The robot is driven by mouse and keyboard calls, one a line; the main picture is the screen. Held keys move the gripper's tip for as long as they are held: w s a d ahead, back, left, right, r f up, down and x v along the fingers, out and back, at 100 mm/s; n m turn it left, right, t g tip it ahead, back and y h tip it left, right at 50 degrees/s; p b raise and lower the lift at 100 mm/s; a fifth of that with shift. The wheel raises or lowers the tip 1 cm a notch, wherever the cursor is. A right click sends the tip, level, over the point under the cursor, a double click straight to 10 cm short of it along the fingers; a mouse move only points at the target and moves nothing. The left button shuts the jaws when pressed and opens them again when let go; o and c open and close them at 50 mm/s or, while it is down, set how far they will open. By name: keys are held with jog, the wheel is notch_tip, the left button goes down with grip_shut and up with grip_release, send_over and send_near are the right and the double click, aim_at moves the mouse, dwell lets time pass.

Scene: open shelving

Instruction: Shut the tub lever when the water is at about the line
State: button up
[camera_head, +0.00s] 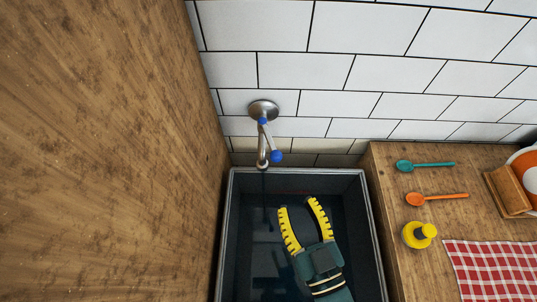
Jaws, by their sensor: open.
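The dark grey tub (372,225) stands against the tiled wall, with dark water (255,220) in it. A metal tap (262,150) on the wall reaches over the tub's back edge. Its lever (276,156) has a blue knob and hangs down to the right of the spout. I cannot make out a stream from the spout or a fill line on the tub. My gripper (301,208), with yellow ribbed fingers, is open and empty over the tub, in front of the lever and apart from it.
A tall wooden panel (100,150) closes off the left side. Space between gripper and lever is clear.

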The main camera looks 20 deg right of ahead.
aim_at(271, 144)
jog(key=w, duration=0.5)
jog(key=w+d+p, duration=0.1)
jog(key=w, duration=0.5)
jog(key=w+p, duration=0.1)
jog(key=w, duration=0.4)
jog(key=shift+w+d+r, duration=0.15)
jog(key=shift+d+r, duration=0.05)
jog(key=shift+d, duration=0.05)
grip_shut()
